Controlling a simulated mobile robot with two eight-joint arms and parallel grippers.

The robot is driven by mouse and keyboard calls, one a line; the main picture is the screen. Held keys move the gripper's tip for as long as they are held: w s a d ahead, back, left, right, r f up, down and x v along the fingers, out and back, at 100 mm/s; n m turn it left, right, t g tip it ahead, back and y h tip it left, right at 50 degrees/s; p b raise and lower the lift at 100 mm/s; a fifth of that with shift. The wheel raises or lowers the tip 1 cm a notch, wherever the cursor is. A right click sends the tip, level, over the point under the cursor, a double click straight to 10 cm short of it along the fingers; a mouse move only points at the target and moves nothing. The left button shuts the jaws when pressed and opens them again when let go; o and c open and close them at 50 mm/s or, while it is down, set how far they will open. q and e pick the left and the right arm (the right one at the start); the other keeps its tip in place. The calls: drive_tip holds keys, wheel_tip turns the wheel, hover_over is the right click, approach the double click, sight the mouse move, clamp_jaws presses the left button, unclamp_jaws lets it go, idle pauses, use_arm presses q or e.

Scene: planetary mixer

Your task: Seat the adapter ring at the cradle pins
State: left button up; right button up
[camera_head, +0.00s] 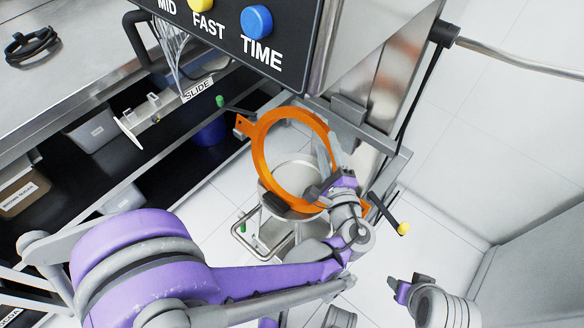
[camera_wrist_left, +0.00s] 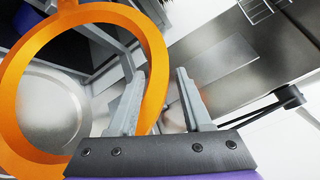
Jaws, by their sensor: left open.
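The orange adapter ring (camera_head: 257,155) is tilted over the steel bowl in the head view, with one tab at upper left and another at lower right. My left gripper (camera_head: 328,160) is at the ring's right side. In the left wrist view the ring (camera_wrist_left: 155,50) fills the left, and its right band passes behind one finger and shows between the fingers of my open left gripper (camera_wrist_left: 160,75). I cannot tell if they touch. A grey metal frame (camera_head: 352,115) stands behind the ring; cradle pins cannot be made out. My right gripper (camera_head: 402,288) is low at right, away from the ring.
The steel bowl (camera_head: 292,172) shows through the ring. A lever with a yellow knob (camera_head: 403,229) sticks out at right. The control panel (camera_head: 285,25) hangs above. A shelf with bins (camera_head: 92,131) is at left. The floor at right is clear.

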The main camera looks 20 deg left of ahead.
sight(322, 134)
use_arm(q)
drive_tip(key=x, duration=0.5)
drive_tip(key=shift+a+r+b, duration=0.1)
drive_tip(key=shift+a+b, duration=0.1)
drive_tip(key=shift+b, duration=0.1)
clamp_jaws()
idle(1.1)
